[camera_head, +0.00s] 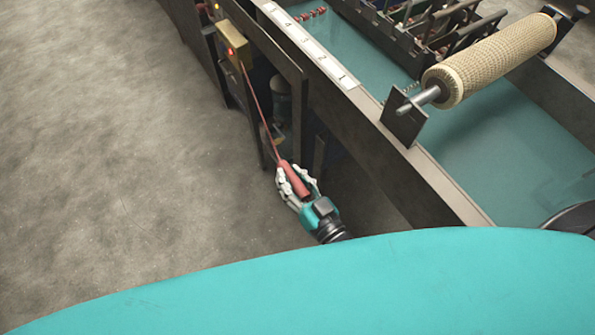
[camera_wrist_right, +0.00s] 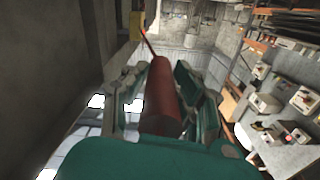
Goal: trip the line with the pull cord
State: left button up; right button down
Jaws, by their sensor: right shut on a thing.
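The pull cord is a thin red line (camera_head: 258,110) that runs from a brass-yellow switch box (camera_head: 233,45) down to a red cylindrical handle (camera_head: 293,178). My right gripper (camera_head: 291,180) is shut on the red handle, and the cord looks straight and slanted. In the right wrist view the handle (camera_wrist_right: 162,100) lies between the two fingers, with the cord leading up to the yellow box (camera_wrist_right: 137,26). My left gripper is not in view.
The machine's long dark side frame (camera_head: 370,135) runs diagonally right of my right gripper. A mesh-covered roller (camera_head: 490,60) is mounted above the teal bed (camera_head: 480,140). A numbered white strip (camera_head: 305,42) lies along the edge. The grey floor (camera_head: 110,170) at left is clear.

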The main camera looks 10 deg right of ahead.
jog(key=shift+s+f, duration=0.1)
jog(key=c, duration=1.1)
grip_release()
jog(key=shift+a, duration=0.1)
jog(key=shift+o, duration=0.2)
jog(key=v, duration=1.2)
